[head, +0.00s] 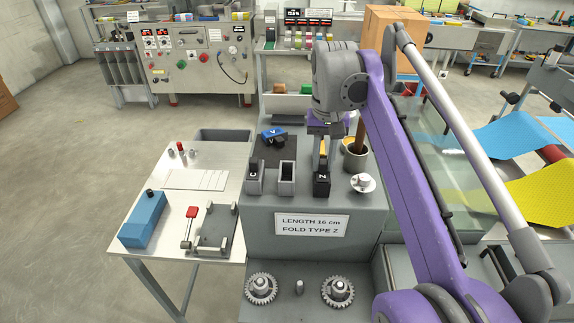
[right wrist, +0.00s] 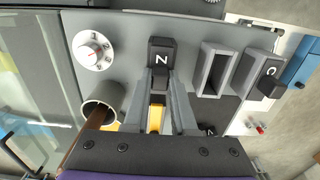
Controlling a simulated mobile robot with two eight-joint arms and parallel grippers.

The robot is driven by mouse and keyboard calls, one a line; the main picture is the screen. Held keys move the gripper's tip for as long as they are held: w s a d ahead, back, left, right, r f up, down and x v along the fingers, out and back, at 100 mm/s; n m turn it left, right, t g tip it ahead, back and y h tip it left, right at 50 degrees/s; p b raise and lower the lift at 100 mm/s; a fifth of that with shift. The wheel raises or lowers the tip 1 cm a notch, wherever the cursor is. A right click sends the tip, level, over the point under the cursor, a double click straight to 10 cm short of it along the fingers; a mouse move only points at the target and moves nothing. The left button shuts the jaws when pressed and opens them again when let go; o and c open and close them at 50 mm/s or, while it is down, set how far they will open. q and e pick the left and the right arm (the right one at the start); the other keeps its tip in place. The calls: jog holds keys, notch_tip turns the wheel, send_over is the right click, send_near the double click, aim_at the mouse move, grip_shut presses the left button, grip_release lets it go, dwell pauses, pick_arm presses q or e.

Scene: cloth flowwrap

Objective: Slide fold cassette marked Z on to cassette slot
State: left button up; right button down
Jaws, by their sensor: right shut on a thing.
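The black fold cassette marked Z (head: 321,183) stands upright on the grey machine top, also seen in the right wrist view (right wrist: 161,57). My right gripper (head: 322,167) comes down from above and is shut on the cassette; its fingers (right wrist: 162,84) hide part of it. A yellow part (right wrist: 156,117) shows between the fingers. The empty, open-topped grey cassette slot (head: 287,175) stands to the left of Z in the head view; in the right wrist view it is to the right (right wrist: 212,70). My left gripper is in neither view.
A blue-and-black piece marked V (head: 273,135) lies on the dark mat behind. A numbered white dial (head: 363,183) and a cup (head: 356,157) holding a brown handle stand right of Z. A sign reads "LENGTH 16 cm, FOLD TYPE Z" (head: 311,225).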

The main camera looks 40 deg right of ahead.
aim_at(324, 161)
jog(key=shift+f, duration=0.1)
dwell(0.3)
jog(key=c, duration=0.7)
grip_release()
jog(key=shift+o, duration=0.2)
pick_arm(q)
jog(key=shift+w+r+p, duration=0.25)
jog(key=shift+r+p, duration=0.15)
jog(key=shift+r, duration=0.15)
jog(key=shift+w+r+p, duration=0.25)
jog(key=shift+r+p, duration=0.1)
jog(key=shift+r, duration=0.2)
pick_arm(e)
notch_tip(324, 161, up, 11)
jog(key=shift+f, duration=0.1)
